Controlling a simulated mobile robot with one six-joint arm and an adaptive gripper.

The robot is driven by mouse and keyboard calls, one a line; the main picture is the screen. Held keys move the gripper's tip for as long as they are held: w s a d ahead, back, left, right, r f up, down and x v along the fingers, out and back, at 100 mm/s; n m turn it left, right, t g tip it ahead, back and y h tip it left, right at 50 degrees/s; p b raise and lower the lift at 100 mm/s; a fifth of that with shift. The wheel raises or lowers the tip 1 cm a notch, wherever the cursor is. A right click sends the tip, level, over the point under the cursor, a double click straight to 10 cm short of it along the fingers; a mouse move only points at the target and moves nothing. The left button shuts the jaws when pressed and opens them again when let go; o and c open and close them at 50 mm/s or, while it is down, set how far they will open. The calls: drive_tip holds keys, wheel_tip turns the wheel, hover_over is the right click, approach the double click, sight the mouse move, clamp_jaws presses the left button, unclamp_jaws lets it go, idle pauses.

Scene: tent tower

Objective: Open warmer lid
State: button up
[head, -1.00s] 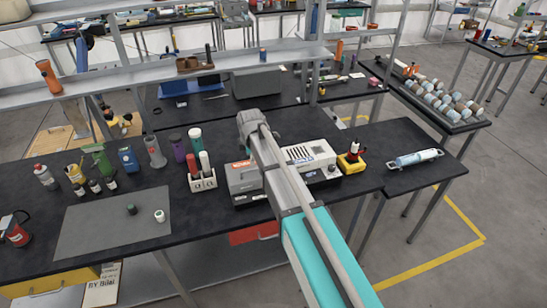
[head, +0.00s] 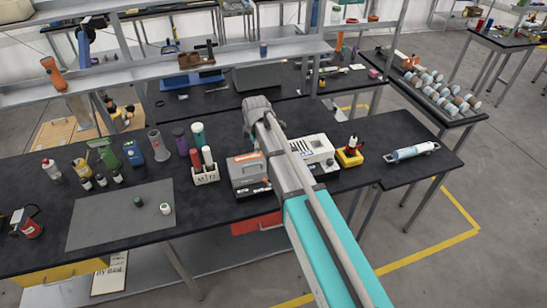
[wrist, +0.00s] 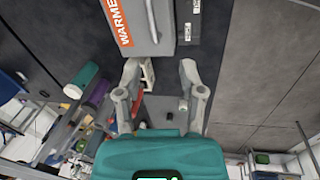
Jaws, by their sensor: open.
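The warmer (head: 246,172) is a grey box with an orange label, standing on the black bench just left of my arm in the head view. Its lid looks shut. In the wrist view the warmer (wrist: 138,32) is at the top, with its orange label on the left and a thin pale bar along it. My gripper (wrist: 160,68) is open and empty, its two fingers apart just short of the warmer's near edge in that picture. I cannot tell its height over the lid. In the head view my arm hides the gripper and the warmer's right side.
A white instrument (head: 318,150) stands right of my arm, with a yellow-based item (head: 350,153) beside it. A white rack (head: 206,175) of tubes stands close left of the warmer. A grey mat (head: 100,222) lies further left. A shelf rail (head: 215,70) runs behind.

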drive_tip(key=s+d+f+m+b, duration=0.2)
drive_tip(key=s+d+m, duration=0.2)
drive_tip(key=d, duration=0.2)
drive_tip(key=shift+s+f+m+g, duration=0.2)
drive_tip(key=shift+f+m+g, duration=0.1)
drive_tip(key=shift+f, duration=0.1)
idle(0.3)
drive_tip(key=s+d+f+m+b, duration=0.4)
drive_tip(key=s+d+m, duration=0.3)
drive_tip(key=s, duration=0.2)
drive_tip(key=s+d+f+m+g+b, duration=0.1)
drive_tip(key=s+d+f+m+b, duration=0.4)
drive_tip(key=s+d+m, duration=0.3)
drive_tip(key=shift+s+m+g+h, duration=0.3)
drive_tip(key=shift+s, duration=0.05)
drive_tip(key=w+a+r+n+t+p, duration=0.1)
drive_tip(key=w+a+r+n+p, duration=0.5)
drive_tip(key=w+a+n, duration=0.4)
drive_tip(key=w+a+r+n+t+p, duration=0.1)
drive_tip(key=w+a+r+n+p, duration=0.5)
drive_tip(key=w+a+n, duration=0.5)
drive_tip(key=shift+w+a+r, duration=0.2)
drive_tip(key=shift+w+a, duration=0.5)
drive_tip(key=shift+w, duration=0.3)
